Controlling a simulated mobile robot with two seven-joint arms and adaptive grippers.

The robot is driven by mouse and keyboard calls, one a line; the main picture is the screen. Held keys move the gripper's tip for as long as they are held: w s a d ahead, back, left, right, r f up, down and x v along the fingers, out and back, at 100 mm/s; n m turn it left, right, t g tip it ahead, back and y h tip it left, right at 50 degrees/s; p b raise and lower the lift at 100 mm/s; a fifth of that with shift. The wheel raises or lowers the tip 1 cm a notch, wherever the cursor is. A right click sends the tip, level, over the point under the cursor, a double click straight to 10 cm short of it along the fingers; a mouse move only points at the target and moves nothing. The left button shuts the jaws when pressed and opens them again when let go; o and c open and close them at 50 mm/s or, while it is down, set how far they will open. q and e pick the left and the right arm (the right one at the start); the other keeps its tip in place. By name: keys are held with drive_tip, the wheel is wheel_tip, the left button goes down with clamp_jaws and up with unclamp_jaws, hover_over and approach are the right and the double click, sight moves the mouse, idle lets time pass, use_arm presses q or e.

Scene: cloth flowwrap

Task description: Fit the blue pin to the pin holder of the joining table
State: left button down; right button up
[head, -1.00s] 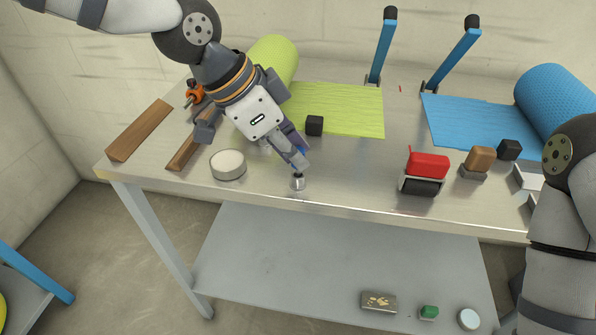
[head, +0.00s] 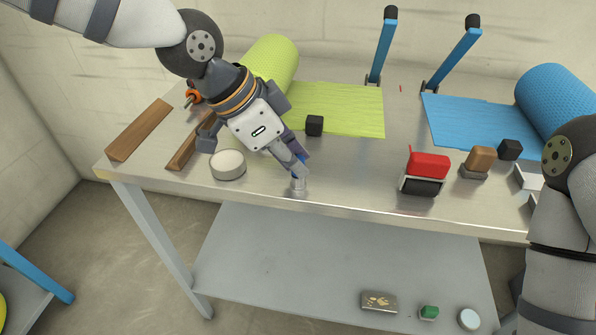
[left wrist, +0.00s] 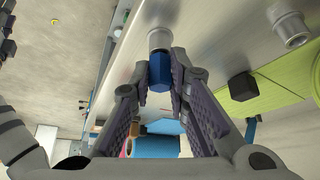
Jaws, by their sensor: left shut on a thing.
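The blue pin (left wrist: 160,72) is between my left gripper's fingertips (left wrist: 160,85) in the left wrist view. Its far end meets the grey round pin holder (left wrist: 158,40), in line with it. I cannot tell how deep the pin sits in the holder. In the head view the left gripper (head: 299,172) points down right over the pin holder (head: 299,188), near the front edge of the table (head: 350,185).
A white round tin (head: 228,165) stands left of the gripper. A black cube (head: 314,126) lies behind it on the green cloth (head: 350,105). A red and black stamp-like block (head: 425,173) stands to the right. A second grey stepped cylinder (left wrist: 290,28) shows in the wrist view.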

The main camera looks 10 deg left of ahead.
use_arm(q)
drive_tip(key=shift+f, duration=0.15)
idle(0.4)
drive_tip(key=c, duration=1.5)
unclamp_jaws()
drive_tip(key=shift+o, duration=0.2)
